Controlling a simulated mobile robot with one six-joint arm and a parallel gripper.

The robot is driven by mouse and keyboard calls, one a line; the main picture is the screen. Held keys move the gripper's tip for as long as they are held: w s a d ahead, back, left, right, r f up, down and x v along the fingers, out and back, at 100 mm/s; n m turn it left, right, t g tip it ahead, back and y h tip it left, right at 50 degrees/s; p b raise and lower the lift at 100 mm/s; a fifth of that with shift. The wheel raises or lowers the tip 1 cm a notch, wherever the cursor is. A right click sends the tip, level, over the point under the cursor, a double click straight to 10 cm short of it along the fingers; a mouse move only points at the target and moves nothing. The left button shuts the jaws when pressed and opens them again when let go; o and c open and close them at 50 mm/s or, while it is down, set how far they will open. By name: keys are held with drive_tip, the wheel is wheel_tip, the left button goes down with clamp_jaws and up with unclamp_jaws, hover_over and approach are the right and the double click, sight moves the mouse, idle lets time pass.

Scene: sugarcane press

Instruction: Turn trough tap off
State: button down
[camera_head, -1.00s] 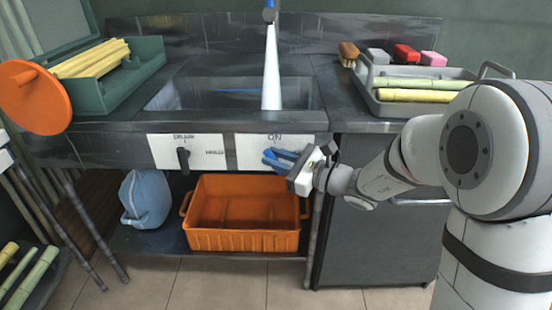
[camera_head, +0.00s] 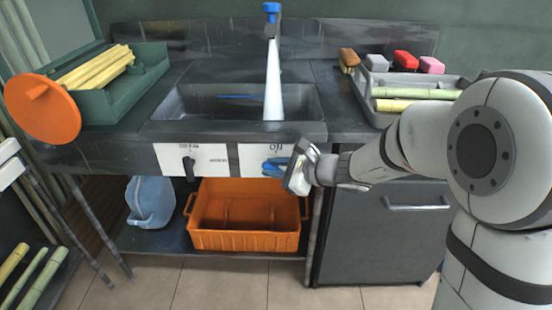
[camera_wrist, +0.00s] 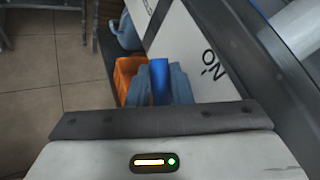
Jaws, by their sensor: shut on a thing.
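A blue lever (camera_wrist: 159,82) sticks out of the white label panel (camera_head: 252,152) on the front of the sink. My gripper (camera_head: 273,166) reaches it from the right and is shut on it. In the wrist view the two grey-blue fingers of my gripper (camera_wrist: 160,72) lie on either side of the lever. In the head view the fingers largely hide the lever. A white stream of water (camera_head: 273,80) falls from the blue-topped spout (camera_head: 271,10) into the trough sink (camera_head: 190,103).
A black lever (camera_head: 188,167) sits on the left label panel (camera_head: 212,158). An orange crate (camera_head: 245,240) and a blue jug (camera_head: 150,203) stand on the shelf below. A grey tray (camera_head: 365,92) with cane is on the right counter; a green box (camera_head: 145,72) with cane is at left.

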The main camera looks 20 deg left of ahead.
drive_tip(key=h+p, duration=0.2)
drive_tip(key=n+h+p, duration=0.1)
drive_tip(key=h+p, duration=0.1)
drive_tip(key=p, duration=0.1)
drive_tip(key=shift+s+a+r+n, duration=0.1)
drive_tip(key=shift+s+a+n, duration=0.05)
drive_tip(key=shift+a+n, duration=0.2)
drive_tip(key=shift+a+f+h+p, duration=0.1)
drive_tip(key=shift+f+h+p, duration=0.15)
drive_tip(key=shift+h+p, duration=0.95)
drive_tip(key=shift+f+n+t, duration=0.1)
drive_tip(key=shift+n+t, duration=0.15)
drive_tip(key=shift+t, duration=0.05)
drive_tip(key=c, duration=1.6)
unclamp_jaws()
drive_tip(key=p+v, duration=0.3)
drive_tip(key=v, duration=0.4)
drive_tip(key=shift+d+r, duration=0.25)
drive_tip(key=shift+r, duration=0.05)
